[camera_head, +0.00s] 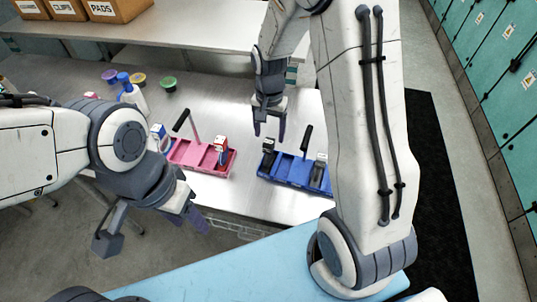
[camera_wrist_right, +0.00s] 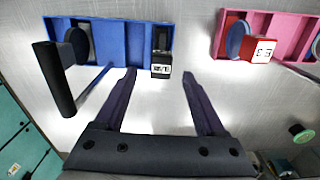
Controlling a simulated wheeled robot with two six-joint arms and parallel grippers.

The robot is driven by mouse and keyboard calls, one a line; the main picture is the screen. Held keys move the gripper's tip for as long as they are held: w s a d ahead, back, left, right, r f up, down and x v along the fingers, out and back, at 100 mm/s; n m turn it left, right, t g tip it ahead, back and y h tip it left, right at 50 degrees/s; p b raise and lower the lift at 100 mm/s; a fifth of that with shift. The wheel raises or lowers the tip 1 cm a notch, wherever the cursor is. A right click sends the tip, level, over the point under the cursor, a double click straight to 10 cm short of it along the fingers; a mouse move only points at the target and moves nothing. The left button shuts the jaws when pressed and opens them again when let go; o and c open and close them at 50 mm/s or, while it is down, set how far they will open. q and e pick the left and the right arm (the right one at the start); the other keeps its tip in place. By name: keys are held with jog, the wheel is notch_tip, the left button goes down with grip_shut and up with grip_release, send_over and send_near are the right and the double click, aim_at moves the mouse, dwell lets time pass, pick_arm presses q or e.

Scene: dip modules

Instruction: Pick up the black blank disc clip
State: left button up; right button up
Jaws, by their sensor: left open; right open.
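A black clip (camera_head: 268,147) sits in the left end of the blue tray (camera_head: 290,181) in the head view. In the right wrist view this black clip (camera_wrist_right: 162,40) has a white marked label on its near face. A dark disc on a grey clip (camera_wrist_right: 77,42) sits in the tray's other end and shows in the head view (camera_head: 320,167). My left gripper (camera_head: 152,226) is open and empty at the table's front edge.
The blue tray has an upright black handle (camera_head: 306,138). A pink tray (camera_head: 190,155) with a red-and-white clip (camera_head: 220,147) stands to its left. A white bottle (camera_head: 130,92) and coloured pots (camera_head: 168,84) stand farther back. Bare metal tabletop lies between the trays.

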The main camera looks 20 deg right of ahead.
aim_at(269, 142)
notch_tip(269, 142, down, 5)
jog(key=shift+r+p, duration=0.2)
jog(key=shift+p, duration=0.95)
jog(key=shift+f, duration=0.4)
jog(key=shift+c, duration=0.3)
grip_shut()
